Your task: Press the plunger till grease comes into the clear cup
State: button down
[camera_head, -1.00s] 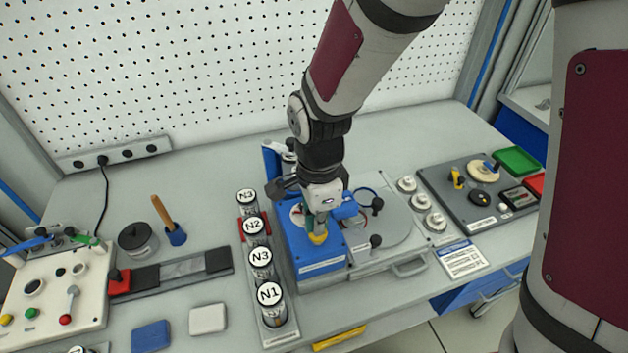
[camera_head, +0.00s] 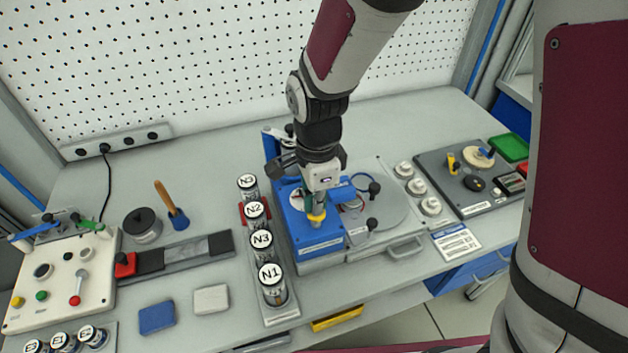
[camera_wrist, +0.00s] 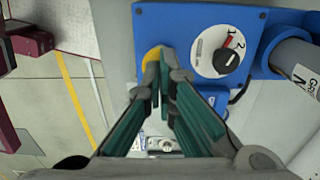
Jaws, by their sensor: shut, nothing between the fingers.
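A yellow plunger knob (camera_head: 316,218) stands at the front of the blue dispenser unit (camera_head: 318,240), in the middle of the bench. In the wrist view the knob (camera_wrist: 151,58) is partly hidden behind the fingertips. My gripper (camera_head: 313,206) points down with its green fingers closed, right at the knob. In the wrist view its fingertips (camera_wrist: 163,58) overlap the knob; whether they touch it I cannot tell. A dial (camera_wrist: 222,52) marked 1 and 2 is on the blue unit. A labelled grease cylinder (camera_wrist: 292,62) lies beside it. I cannot make out the clear cup or any grease.
A rack of labelled jars (camera_head: 270,275) stands left of the blue unit. A grey plate (camera_head: 385,212) with black knobs is on its right, then white round pieces (camera_head: 417,187) and a dark panel (camera_head: 462,180). A control box (camera_head: 65,280) is at far left.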

jog(key=shift+r+p, duration=1.4)
jog(key=shift+r, duration=1.15)
jog(key=shift+d+r, duration=0.1)
jog(key=shift+r, duration=0.15)
jog(key=s+d+r+n+t+y+b, duration=0.1)
jog(key=s+d+r+n+t+b, duration=0.15)
jog(key=d+r+n, duration=0.75)
jog(key=s+d+r+n+t+h, duration=0.1)
jog(key=s+d+r+n+t, duration=0.2)
jog(key=s+d+r, duration=0.3)
jog(key=s+r+n, duration=0.1)
jog(key=s, duration=0.2)
jog(key=shift+s+d+r+n+b, duration=0.15)
jog(key=shift+s+n+b, duration=0.15)
jog(key=shift+s+n, duration=0.1)
